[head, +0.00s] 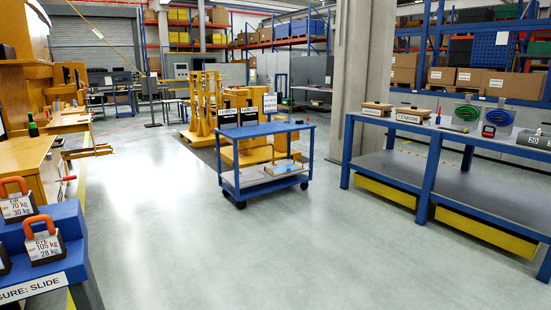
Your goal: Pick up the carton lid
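I cannot make out a carton lid for certain in the head view. Brown cartons (480,80) sit on the blue rack at the back right. Neither of my grippers is in view.
A long blue workbench (390,165) stands at the right, bearing labelled blocks and green coils (467,113). Weights with orange handles (43,240) stand on a blue stand at the lower left. A concrete pillar (361,70) rises behind the trolley. The front floor is clear.

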